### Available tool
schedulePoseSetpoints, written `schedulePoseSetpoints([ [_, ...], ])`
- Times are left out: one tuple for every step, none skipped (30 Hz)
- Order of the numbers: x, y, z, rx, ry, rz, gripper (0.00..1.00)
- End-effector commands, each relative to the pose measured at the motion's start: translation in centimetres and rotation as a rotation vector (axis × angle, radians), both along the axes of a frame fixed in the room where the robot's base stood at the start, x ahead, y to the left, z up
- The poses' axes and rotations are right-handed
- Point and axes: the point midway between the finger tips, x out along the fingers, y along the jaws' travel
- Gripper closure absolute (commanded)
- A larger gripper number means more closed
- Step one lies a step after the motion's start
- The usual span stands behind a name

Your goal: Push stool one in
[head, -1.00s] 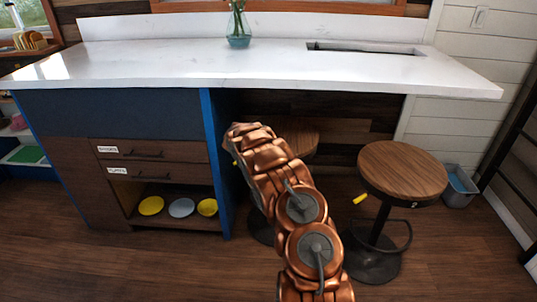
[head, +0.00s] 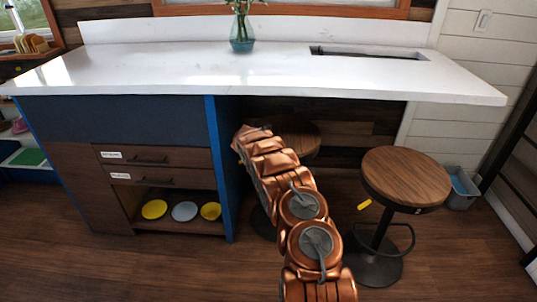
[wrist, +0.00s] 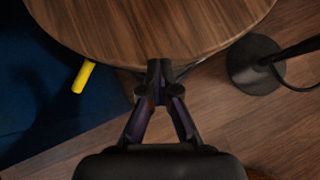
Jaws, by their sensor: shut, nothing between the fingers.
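One wooden-topped stool (head: 304,134) stands partly under the counter, mostly hidden behind my arm in the head view. Its round seat (wrist: 150,25) fills the top of the wrist view. My gripper (wrist: 160,68) is shut and empty, with its fingertips at the near rim of this seat; I cannot tell whether they touch it. In the head view the gripper is hidden by my arm. A second stool (head: 406,177), with a round wooden seat and black base, stands to the right, farther out from the counter.
The white counter (head: 190,66) overhangs the stools, with a vase (head: 242,38) on it. A blue panel (head: 222,170) and drawer cabinet (head: 150,163) stand left of the nearer stool. A yellow piece (wrist: 83,76) shows beside the seat. A bin (head: 462,190) stands at the right wall.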

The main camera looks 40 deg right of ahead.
Motion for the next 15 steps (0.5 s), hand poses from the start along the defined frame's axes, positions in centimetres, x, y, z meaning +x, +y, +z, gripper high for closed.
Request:
schedulePoseSetpoints([
  [-0.1,-0.4,0.0,-0.002,-0.001,-0.003,1.0],
  [-0.2,-0.4,0.0,-0.002,-0.001,-0.003,1.0],
  [-0.2,-0.4,0.0,-0.001,-0.002,-0.004,1.0],
  [-0.2,-0.3,0.0,-0.002,-0.001,-0.003,1.0],
  [-0.2,-0.3,0.0,-0.002,-0.001,-0.003,1.0],
  [-0.2,-0.2,0.0,-0.003,-0.001,-0.003,1.0],
  [-0.2,-0.1,0.0,-0.003,-0.001,-0.003,1.0],
  [-0.2,0.0,0.0,-0.002,0.0,-0.002,1.0],
  [-0.3,0.2,-0.1,-0.002,0.0,-0.002,1.0],
  [-0.3,0.5,-0.1,-0.002,0.001,-0.001,1.0],
  [-0.4,0.7,-0.2,-0.002,0.001,-0.001,1.0],
  [-0.5,1.1,-0.3,-0.002,0.003,0.001,1.0],
  [-0.5,1.4,-0.3,-0.002,0.003,0.002,1.0],
  [-0.6,1.6,-0.3,-0.002,0.003,0.002,1.0],
  [-0.6,1.9,-0.2,-0.002,0.0,0.002,1.0],
])
